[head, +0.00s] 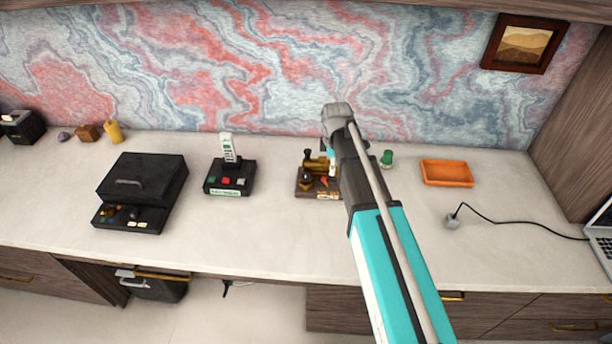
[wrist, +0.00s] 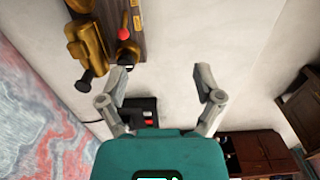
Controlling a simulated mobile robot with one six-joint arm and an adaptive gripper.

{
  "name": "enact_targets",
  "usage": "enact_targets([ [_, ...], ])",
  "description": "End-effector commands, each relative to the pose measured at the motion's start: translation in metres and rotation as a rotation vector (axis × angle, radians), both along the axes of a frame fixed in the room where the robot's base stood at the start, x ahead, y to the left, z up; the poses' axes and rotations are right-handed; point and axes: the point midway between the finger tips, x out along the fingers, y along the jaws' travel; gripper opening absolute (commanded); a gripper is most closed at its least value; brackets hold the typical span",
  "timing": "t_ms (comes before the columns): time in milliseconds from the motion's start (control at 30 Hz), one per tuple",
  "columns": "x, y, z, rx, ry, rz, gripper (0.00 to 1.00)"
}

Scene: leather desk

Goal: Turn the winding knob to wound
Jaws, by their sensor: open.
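A brass machine (head: 318,165) stands on a brown wooden base (head: 303,193) at mid-desk in the head view; my arm hides its right side. The machine (wrist: 88,42) also shows at the upper left of the wrist view, with its base (wrist: 138,45). A red round knob (wrist: 124,33) sits on its side; I cannot tell if this is the winding knob. Pale labels lie on the base, too small to read. My gripper (wrist: 162,84) is open and empty, its fingers apart from the machine. In the head view its fingers are hidden.
A black button box (head: 230,180) with a white handset stands left of the machine, a larger black case (head: 145,185) farther left. On the right are a green object (head: 387,158), an orange tray (head: 447,173) and a corded plug (head: 452,221). The front desk strip is clear.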

Motion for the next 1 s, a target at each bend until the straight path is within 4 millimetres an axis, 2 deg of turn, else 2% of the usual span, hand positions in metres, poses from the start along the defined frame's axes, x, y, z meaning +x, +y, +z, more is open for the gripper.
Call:
enact_targets([
  [33,0.014,0.010,0.000,0.000,0.000,0.074,0.84],
  [200,0.042,0.039,0.000,0.000,0.000,0.343,0.84],
  [500,0.074,0.080,0.000,0.000,0.000,0.707,0.84],
  [700,0.079,0.087,0.000,0.000,0.000,0.782,0.84],
  [1000,0.078,0.087,0.000,0.000,0.000,0.783,0.84],
])
